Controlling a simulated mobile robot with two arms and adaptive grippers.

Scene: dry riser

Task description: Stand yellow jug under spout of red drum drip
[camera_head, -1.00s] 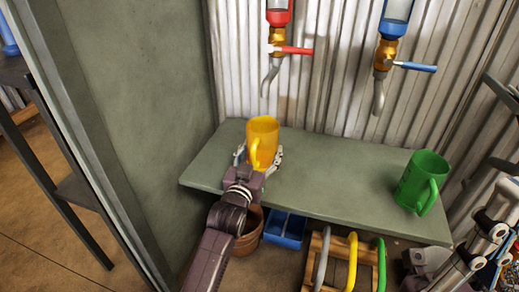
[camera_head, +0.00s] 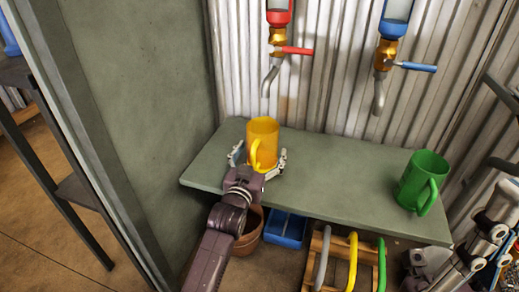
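The yellow jug (camera_head: 263,137) stands upright on the grey-green shelf (camera_head: 325,188), its handle toward me. It is below the curved spout (camera_head: 269,80) of the red drum drip (camera_head: 278,38), which has a red lever. My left gripper (camera_head: 260,158) is open, with one finger on each side of the jug and gaps showing between fingers and jug. My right arm shows at the lower right edge; its fingertips cannot be made out clearly.
A green jug (camera_head: 424,182) stands at the shelf's right end. A blue drip with a blue lever (camera_head: 415,67) hangs on the corrugated wall. Below the shelf are a brown pot (camera_head: 250,237), a blue bin (camera_head: 285,229) and a wooden rack (camera_head: 318,241) with coloured tubes. A green wall panel rises at left.

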